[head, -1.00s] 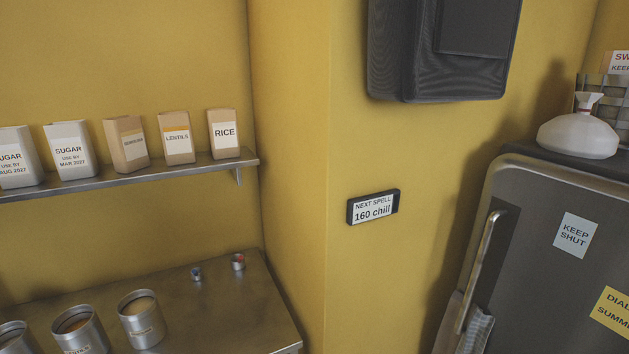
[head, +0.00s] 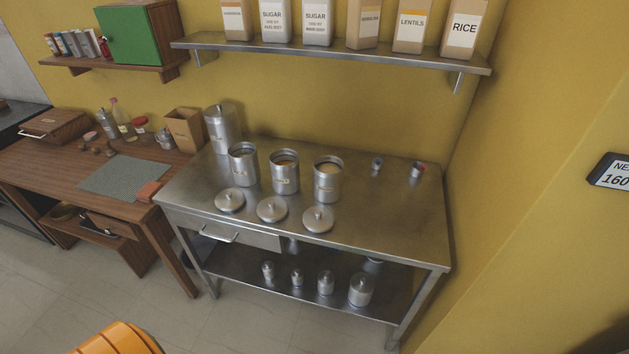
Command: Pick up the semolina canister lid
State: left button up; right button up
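Three open steel canisters stand in a row on the steel table: a left one (head: 243,166), a middle one (head: 285,172) and a right one (head: 328,181). Their labels are too small to read, so I cannot tell which is semolina. Three round steel lids with knobs lie flat in front of them: a left lid (head: 230,201), a middle lid (head: 272,210) and a right lid (head: 318,219). Each lid lies apart from the canisters. Neither of my grippers is in view.
A taller closed canister (head: 222,130) stands behind left. The steel table (head: 400,225) is clear at right, with two small items at the back. Small canisters stand on its lower shelf (head: 245,272). A wall shelf (head: 330,50) holds bags above. A wooden table (head: 70,165) adjoins at left.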

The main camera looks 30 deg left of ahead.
aim_at(316, 219)
jog(key=u, duration=0.95)
